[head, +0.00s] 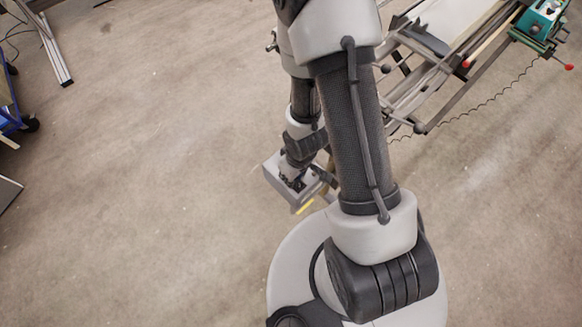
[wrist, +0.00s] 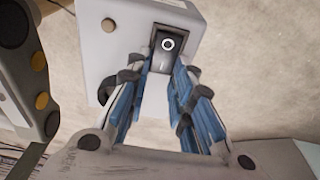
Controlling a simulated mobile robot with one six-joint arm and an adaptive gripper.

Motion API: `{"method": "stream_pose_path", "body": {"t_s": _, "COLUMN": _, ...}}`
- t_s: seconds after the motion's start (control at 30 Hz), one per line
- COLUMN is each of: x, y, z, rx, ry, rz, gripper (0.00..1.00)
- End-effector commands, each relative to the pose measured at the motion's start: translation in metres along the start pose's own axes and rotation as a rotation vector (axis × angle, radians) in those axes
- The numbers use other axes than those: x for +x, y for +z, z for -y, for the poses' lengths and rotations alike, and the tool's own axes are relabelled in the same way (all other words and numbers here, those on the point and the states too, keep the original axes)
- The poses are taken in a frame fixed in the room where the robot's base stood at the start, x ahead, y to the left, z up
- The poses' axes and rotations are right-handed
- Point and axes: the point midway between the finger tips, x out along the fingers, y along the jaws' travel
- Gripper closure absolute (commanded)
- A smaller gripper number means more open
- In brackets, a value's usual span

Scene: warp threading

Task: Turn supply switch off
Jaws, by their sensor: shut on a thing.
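I cannot tell which way the rocker is tilted. In the head view the box (head: 274,176) is low beyond my arm, with my gripper (head: 293,181) at its face; the switch is hidden there.
A dark grey panel with yellow and black buttons (wrist: 38,90) is close on the left in the wrist view. A metal frame machine (head: 425,95) with a teal unit (head: 541,22) stands upper right. A blue cart (head: 10,115) is at the left edge. Open concrete floor lies left.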

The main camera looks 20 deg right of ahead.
Motion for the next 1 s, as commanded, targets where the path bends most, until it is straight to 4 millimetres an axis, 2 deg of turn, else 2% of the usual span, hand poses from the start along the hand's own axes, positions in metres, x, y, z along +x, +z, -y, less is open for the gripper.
{"method": "stream_pose_path", "body": {"t_s": 0.27, "x": -0.0034, "y": 0.0039, "z": -0.0005, "rx": 0.004, "ry": 0.0, "rz": -0.122, "gripper": 1.0}}
{"method": "stream_pose_path", "body": {"t_s": 0.67, "x": -0.0019, "y": 0.0033, "z": -0.0009, "rx": 0.002, "ry": 0.004, "rz": -0.141, "gripper": 1.0}}
{"method": "stream_pose_path", "body": {"t_s": 0.7, "x": -0.0019, "y": 0.0033, "z": -0.0009, "rx": 0.002, "ry": 0.004, "rz": -0.141, "gripper": 0.77}}
{"method": "stream_pose_path", "body": {"t_s": 0.8, "x": -0.0019, "y": 0.0032, "z": -0.0009, "rx": 0.002, "ry": 0.004, "rz": -0.141, "gripper": 0.7}}
{"method": "stream_pose_path", "body": {"t_s": 1.0, "x": -0.002, "y": 0.003, "z": -0.0008, "rx": 0.001, "ry": 0.004, "rz": -0.141, "gripper": 0.7}}
